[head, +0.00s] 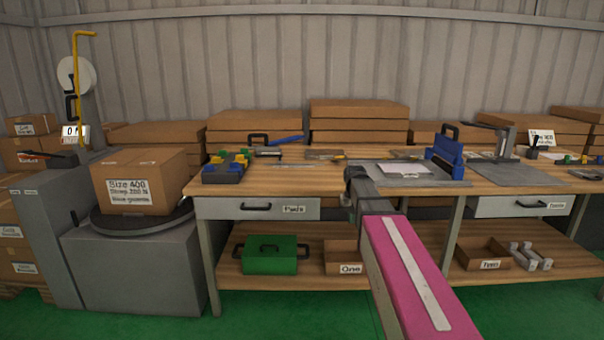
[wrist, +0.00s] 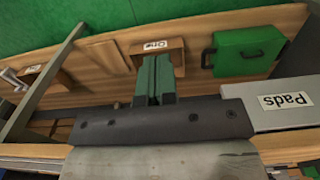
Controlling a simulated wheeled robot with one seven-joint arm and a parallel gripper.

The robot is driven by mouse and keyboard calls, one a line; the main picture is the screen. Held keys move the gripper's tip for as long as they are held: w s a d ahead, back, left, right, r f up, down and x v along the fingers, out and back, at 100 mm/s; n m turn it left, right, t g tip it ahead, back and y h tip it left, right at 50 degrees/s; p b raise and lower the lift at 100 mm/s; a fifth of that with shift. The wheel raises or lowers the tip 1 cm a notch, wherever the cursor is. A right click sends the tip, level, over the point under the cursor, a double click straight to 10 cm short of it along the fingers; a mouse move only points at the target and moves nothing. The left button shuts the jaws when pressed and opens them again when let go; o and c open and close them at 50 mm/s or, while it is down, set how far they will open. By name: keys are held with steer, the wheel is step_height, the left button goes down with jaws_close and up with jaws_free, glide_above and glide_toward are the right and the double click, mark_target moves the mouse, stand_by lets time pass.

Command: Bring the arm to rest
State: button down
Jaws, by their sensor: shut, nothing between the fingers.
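My arm (head: 410,270), with a pink cover and a pale stripe, reaches from the lower right of the head view towards the front edge of the workbench (head: 310,181). Its dark wrist end shows in front of that edge, and I cannot make out the fingers there. In the wrist view my gripper (wrist: 155,66) has two green fingers that lie together, shut and empty. They point towards the lower shelf (wrist: 105,68), with the small box labelled "One" (wrist: 146,44) beyond the tips. How far the tips are from the bench cannot be told.
A drawer labelled "Pads" (head: 270,208) is at the bench's left front. Below are a green case (head: 270,262), the "One" box (head: 342,256) and another open box (head: 480,252). A carton (head: 140,180) sits left.

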steer(key=s+f, duration=1.9)
steer(key=s, duration=0.2)
steer(key=shift+s, duration=0.15)
